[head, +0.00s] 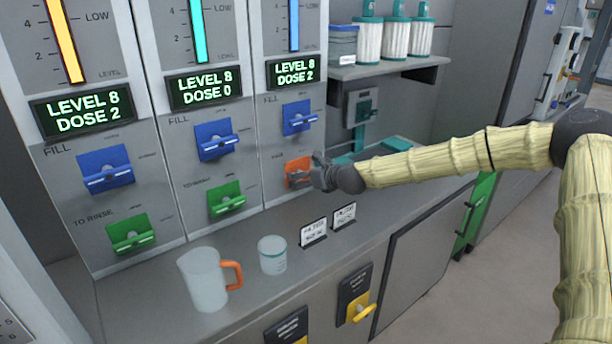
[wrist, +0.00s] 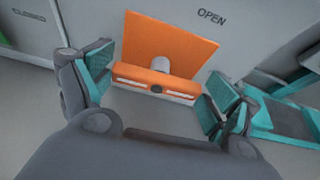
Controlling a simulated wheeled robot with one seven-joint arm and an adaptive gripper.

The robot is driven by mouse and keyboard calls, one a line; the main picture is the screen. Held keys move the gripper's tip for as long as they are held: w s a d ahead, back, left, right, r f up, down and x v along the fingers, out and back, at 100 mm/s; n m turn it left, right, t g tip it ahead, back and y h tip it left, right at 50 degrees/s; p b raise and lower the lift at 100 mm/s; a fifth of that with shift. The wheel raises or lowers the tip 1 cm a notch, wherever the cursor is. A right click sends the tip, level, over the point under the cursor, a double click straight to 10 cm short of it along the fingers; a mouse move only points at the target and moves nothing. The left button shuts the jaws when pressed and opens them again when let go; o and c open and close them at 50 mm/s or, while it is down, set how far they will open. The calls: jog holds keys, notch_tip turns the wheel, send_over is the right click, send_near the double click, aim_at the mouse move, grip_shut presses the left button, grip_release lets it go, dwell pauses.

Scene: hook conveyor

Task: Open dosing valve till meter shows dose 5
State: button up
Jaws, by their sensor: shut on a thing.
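The orange dosing valve (head: 298,171) is on the right-hand panel, below a blue valve. Its orange handle (wrist: 155,80) lies between the teal finger pads of my gripper (wrist: 157,92) in the wrist view, with the lettering OPEN to its right and CLOSED to its left. My gripper (head: 318,176) is shut on this handle and hides part of it in the head view. The meter (head: 293,71) above this panel reads LEVEL 8, DOSE 2. The middle meter (head: 205,88) reads LEVEL 8, DOSE 0. The left meter (head: 82,110) reads LEVEL 8, DOSE 2.
A pitcher with an orange handle (head: 205,280) and a white cup (head: 272,255) stand on the counter, with two small signs (head: 313,231) to their right. Blue and green valves (head: 226,198) are on the other panels. A shelf (head: 385,70) with white containers is behind my arm.

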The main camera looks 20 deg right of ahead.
jog(key=n+t+h+b, duration=0.1)
jog(key=n+b, duration=0.1)
jog(key=n+t+h+b, duration=0.1)
jog(key=n+b, duration=0.1)
jog(key=a+n+h+b, duration=0.1)
jog(key=n+h+b, duration=0.1)
jog(key=n, duration=0.1)
jog(key=shift+s+f+t+b, duration=0.15)
jog(key=shift+f+t+b, duration=0.15)
jog(key=shift+t, duration=0.1)
dwell(0.6)
jog(key=o, duration=0.8)
jog(key=shift+s, duration=0.1)
jog(key=v, duration=1.2)
